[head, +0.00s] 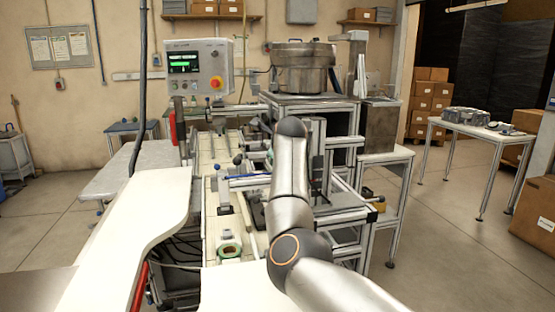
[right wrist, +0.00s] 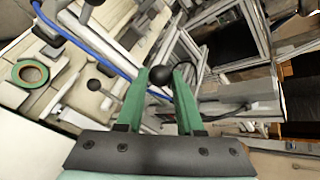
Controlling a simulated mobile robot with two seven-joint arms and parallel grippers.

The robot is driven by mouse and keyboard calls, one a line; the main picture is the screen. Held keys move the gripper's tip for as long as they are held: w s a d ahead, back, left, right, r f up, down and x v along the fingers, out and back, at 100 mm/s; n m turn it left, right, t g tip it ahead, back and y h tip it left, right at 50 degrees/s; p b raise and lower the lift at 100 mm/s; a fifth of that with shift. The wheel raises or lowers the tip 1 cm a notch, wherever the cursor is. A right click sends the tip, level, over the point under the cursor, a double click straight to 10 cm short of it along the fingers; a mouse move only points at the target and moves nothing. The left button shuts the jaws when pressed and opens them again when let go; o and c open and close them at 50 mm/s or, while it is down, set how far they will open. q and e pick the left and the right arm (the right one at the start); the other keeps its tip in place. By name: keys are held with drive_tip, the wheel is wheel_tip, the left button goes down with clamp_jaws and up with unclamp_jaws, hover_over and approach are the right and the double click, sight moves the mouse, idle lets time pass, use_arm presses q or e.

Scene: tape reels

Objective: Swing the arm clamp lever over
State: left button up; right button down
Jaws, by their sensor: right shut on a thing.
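My right gripper (right wrist: 161,78) has green fingers, and they are shut on a black ball knob (right wrist: 159,74) in the right wrist view. I take this knob to be the end of the arm clamp lever; the rest of the lever is largely hidden by the fingers. In the head view my right arm reaches forward over the machine (head: 224,183) and hides its own gripper and the knob. My left gripper is in neither view.
A green-rimmed tape reel (right wrist: 30,74) lies on the machine's left side. A control panel (head: 197,66) and a metal bowl (head: 303,68) stand farther back.

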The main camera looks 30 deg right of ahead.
idle(0.5)
drive_tip(key=c, duration=0.5)
unclamp_jaws()
drive_tip(key=shift+s, duration=0.1)
drive_tip(key=shift+b+v, duration=2.2)
drive_tip(key=shift+v, duration=4)
